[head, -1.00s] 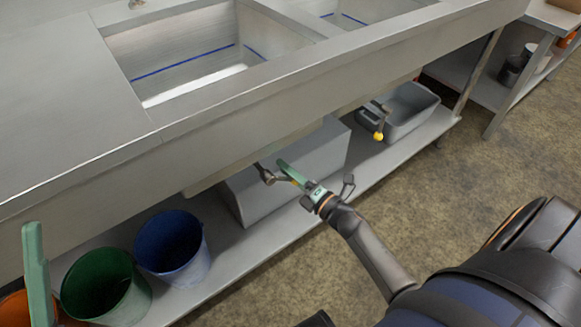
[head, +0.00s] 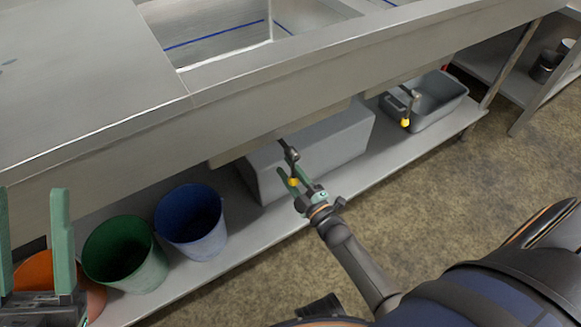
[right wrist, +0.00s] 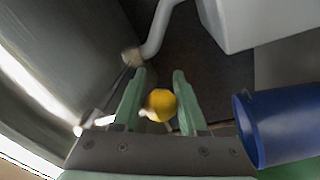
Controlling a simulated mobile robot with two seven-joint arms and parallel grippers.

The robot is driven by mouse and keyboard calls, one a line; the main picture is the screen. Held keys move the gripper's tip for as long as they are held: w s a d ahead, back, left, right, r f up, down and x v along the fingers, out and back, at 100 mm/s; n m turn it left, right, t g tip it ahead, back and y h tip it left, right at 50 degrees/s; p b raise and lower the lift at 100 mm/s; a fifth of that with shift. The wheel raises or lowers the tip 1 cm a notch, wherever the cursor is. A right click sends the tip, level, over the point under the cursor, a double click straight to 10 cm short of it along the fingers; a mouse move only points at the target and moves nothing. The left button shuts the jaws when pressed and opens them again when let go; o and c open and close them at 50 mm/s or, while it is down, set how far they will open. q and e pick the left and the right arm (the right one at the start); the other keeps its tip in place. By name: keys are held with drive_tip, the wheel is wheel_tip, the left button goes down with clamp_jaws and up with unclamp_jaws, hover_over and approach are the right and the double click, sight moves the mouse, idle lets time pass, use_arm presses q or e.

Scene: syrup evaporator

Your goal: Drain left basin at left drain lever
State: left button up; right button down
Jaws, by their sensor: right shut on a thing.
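The left drain lever (head: 288,153) hangs below the front of the metal sink, with a yellow knob (head: 293,183) at its end. My right gripper (head: 296,180) is shut on the lever at its knob. In the right wrist view, the yellow knob (right wrist: 161,105) sits between the two green fingers. The lever points forward, toward me. The left basin (head: 225,62) is above, only partly in view, with a blue line on its wall; I cannot tell its liquid level. My left gripper (head: 33,195) is open and empty at the left edge.
A second lever with a yellow knob (head: 405,122) hangs farther right, above a grey tub (head: 440,103). A grey box (head: 335,140), a blue bucket (head: 192,222), a green bucket (head: 125,255) and an orange bucket (head: 36,270) stand on the lower shelf (head: 240,235).

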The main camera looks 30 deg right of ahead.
use_arm(q)
drive_tip(key=shift+a+r, duration=0.1)
drive_tip(key=shift+a, duration=0.3)
use_arm(e)
drive_tip(key=shift+s+a+m, duration=0.1)
drive_tip(key=shift+a+m, duration=0.3)
drive_tip(key=shift+a, duration=0.2)
drive_tip(key=shift+r, duration=0.1)
drive_tip(key=shift+c, duration=2.3)
unclamp_jaws()
drive_tip(key=shift+r, duration=0.1)
use_arm(q)
drive_tip(key=shift+s+a, duration=0.1)
wheel_tip(320, 180, up, 2)
drive_tip(key=shift+a+r+p, duration=0.1)
drive_tip(key=shift+p, duration=1.05)
use_arm(e)
drive_tip(key=s+d+f, duration=0.1)
drive_tip(key=s+f, duration=0.1)
drive_tip(key=s, duration=1)
drive_tip(key=shift+d, duration=0.2)
drive_tip(key=shift+s, duration=0.1)
